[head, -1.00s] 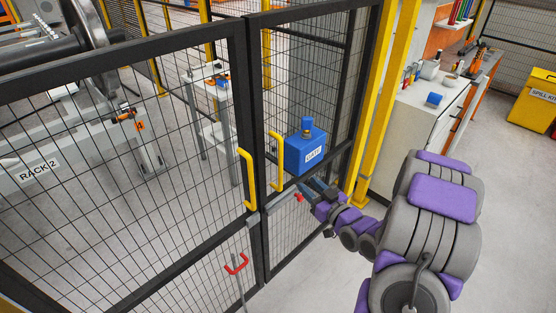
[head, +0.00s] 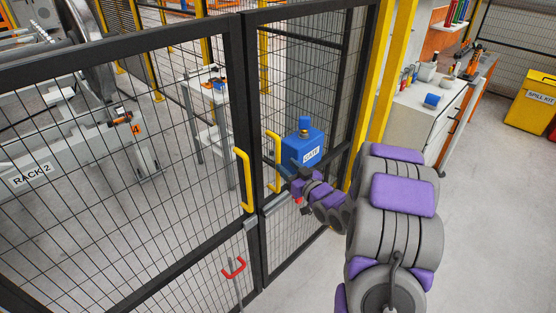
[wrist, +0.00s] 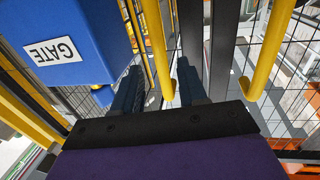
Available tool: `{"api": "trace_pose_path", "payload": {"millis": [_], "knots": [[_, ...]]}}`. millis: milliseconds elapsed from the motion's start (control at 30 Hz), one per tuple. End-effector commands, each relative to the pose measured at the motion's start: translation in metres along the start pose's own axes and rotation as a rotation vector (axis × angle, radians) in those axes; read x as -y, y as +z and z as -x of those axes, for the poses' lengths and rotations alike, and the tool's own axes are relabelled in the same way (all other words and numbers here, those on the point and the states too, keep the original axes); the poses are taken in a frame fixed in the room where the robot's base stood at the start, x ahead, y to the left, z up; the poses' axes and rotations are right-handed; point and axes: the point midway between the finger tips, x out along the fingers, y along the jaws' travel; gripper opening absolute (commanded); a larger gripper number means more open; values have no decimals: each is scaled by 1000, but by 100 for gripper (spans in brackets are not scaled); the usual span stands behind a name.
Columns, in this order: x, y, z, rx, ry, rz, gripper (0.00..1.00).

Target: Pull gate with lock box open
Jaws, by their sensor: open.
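The gate leaf (head: 259,225) with the lock box is a black-framed mesh panel and looks closed, in line with the panel to its left. The blue lock box (head: 303,150), labelled GATE, sits on it and fills the upper left of the wrist view (wrist: 75,35). Its yellow handle (head: 277,150) stands left of the box. My gripper (head: 283,171) is open beside the box, close to this handle. In the wrist view, the handle (wrist: 154,40) shows between the two spread fingers (wrist: 158,68). Whether it lies fully between the jaws, I cannot tell.
A second yellow handle (head: 244,180) is on the left panel, and it also shows right of my fingers in the wrist view (wrist: 270,45). A red-handled drop bolt (head: 234,267) is low on that panel. A yellow post (head: 372,95) and workbench (head: 432,105) stand right; floor is clear in front.

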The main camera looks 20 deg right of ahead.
Motion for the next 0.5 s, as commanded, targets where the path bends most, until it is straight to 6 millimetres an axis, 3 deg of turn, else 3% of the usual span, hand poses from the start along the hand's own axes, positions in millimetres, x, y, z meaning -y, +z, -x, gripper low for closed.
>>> {"api": "trace_pose_path", "payload": {"millis": [200,500], "knots": [[1,0,-38,-4,-2,3,42],[0,-1,-60,-1,-1,2,42]]}}
